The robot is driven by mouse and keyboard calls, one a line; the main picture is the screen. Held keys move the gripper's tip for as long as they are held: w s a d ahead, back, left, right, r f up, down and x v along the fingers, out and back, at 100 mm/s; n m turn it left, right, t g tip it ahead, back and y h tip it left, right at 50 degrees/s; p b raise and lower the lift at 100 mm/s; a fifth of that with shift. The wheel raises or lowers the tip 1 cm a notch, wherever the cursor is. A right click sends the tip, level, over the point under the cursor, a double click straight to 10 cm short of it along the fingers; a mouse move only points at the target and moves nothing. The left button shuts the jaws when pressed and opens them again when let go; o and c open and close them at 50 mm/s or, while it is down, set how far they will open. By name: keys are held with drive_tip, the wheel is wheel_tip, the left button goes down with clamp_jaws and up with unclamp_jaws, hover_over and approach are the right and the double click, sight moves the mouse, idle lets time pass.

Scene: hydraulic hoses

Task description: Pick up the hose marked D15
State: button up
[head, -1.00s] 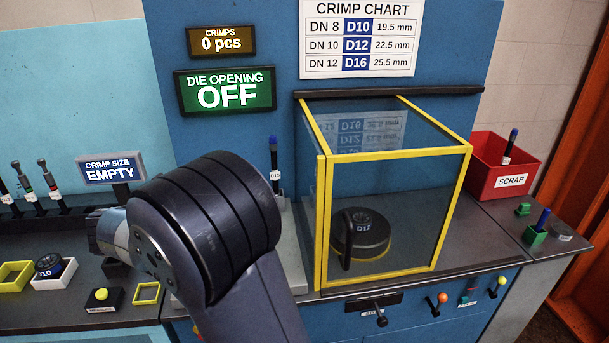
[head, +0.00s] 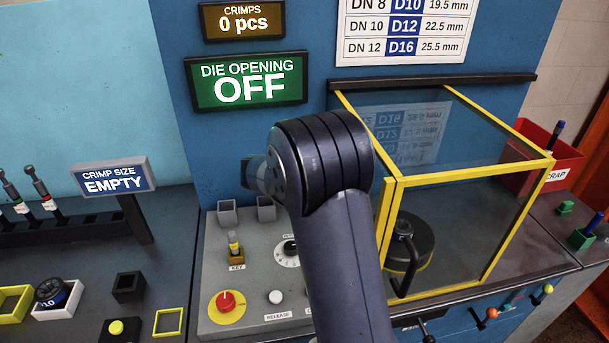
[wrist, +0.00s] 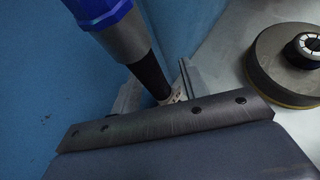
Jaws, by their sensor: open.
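In the wrist view, a hose (wrist: 152,72) with a blue end and a dark body runs down between the two pale fingers of my gripper (wrist: 159,86). The gripper is open around it, and I cannot tell whether either finger touches it. A white mark shows low on the hose, too small to read. In the head view, my arm hides the spot where the hose marked D15 stood, and my fingers are hidden too.
A yellow-framed clear guard (head: 470,178) stands right of my arm, with a round dark die (head: 410,240) inside; a round part (wrist: 285,62) also shows right in the wrist view. The control panel (head: 212,250) is left of my arm. A red scrap bin (head: 560,170) is far right.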

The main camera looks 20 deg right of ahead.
drive_tip(key=shift+w+d+f, duration=0.25)
drive_tip(key=shift+d, duration=0.15)
clamp_jaws()
